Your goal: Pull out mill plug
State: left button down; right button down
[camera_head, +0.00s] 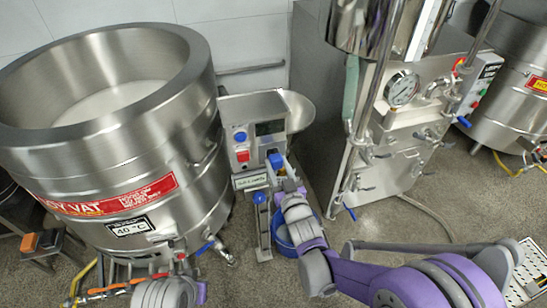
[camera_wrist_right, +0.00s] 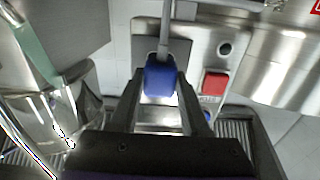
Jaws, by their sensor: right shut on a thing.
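The mill plug is blue with a grey cord and shows between my right gripper's fingers in the right wrist view (camera_wrist_right: 160,80). In the head view the blue plug (camera_head: 276,160) is at the front of the steel mill control box (camera_head: 238,108). My right gripper (camera_head: 279,172) reaches up to it from below and is shut on it. In the wrist view the two fingers (camera_wrist_right: 160,96) lie on either side of the plug. I cannot tell how deep the plug sits in its socket. My left gripper is out of view.
A large steel vat (camera_head: 110,150) stands close on the left. A steel machine with a gauge (camera_head: 403,88) stands on the right. A blue bucket (camera_head: 288,242) is partly behind my arm.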

aim_at(278, 166)
jog(key=shift+v, duration=2.05)
